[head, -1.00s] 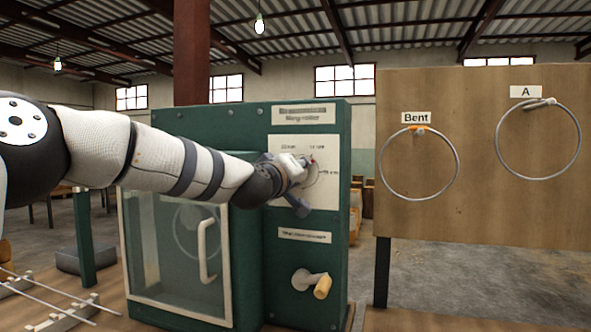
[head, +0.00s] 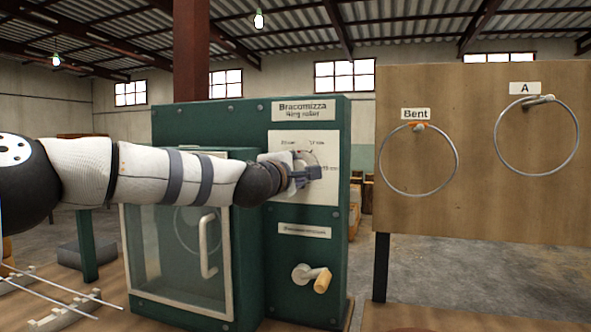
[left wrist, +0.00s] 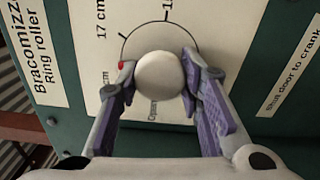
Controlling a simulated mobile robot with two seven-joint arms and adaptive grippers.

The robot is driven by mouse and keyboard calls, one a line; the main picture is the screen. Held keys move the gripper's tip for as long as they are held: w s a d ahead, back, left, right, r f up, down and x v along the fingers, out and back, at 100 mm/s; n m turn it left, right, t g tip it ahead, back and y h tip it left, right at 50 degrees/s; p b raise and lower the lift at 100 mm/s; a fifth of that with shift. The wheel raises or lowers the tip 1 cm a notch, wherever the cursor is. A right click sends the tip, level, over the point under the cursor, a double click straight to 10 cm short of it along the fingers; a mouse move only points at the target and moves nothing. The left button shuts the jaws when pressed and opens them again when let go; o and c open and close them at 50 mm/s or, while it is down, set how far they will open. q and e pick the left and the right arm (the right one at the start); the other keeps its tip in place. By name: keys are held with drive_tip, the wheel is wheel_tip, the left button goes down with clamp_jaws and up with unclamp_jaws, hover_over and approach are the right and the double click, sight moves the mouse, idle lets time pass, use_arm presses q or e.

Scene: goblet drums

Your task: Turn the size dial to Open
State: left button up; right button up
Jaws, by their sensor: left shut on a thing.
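The size dial is a round cream knob (left wrist: 160,75) on a white scale plate (head: 327,192) of the green ring roller (head: 241,112). My left gripper (head: 306,174) is at the dial in the head view. In the left wrist view its two fingers (left wrist: 158,72) are shut on the knob from either side. A red mark (left wrist: 121,65) shows at the knob's left, near the left fingertip and below the "17 cm" label. My right gripper is not in view.
A crank with a wooden handle (head: 322,281) sits below the dial. A glazed door with a white handle (head: 207,247) is on the machine's left. A wooden board (head: 480,215) with rings labelled "Bent" and "A" stands to the right. Metal rods (head: 50,296) lie at lower left.

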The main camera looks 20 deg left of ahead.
use_arm(q)
drive_tip(key=n, duration=0.4)
drive_tip(key=shift+n, duration=0.4)
drive_tip(key=n, duration=0.3)
drive_tip(key=shift+d+f+n, duration=0.1)
drive_tip(key=shift+f+n, duration=0.05)
drive_tip(key=shift+n, duration=0.15)
drive_tip(key=n+b, duration=0.1)
drive_tip(key=n, duration=0.4)
drive_tip(key=shift+d+n, duration=0.1)
drive_tip(key=shift+n, duration=0.3)
drive_tip(key=shift+n+b, duration=0.3)
drive_tip(key=shift+n, duration=0.8)
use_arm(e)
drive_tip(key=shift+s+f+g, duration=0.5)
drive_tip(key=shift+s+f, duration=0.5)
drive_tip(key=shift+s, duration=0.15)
use_arm(q)
drive_tip(key=shift+r, duration=0.25)
drive_tip(key=o, duration=1)
drive_tip(key=shift+o, duration=0.7)
drive_tip(key=shift+f, duration=0.15)
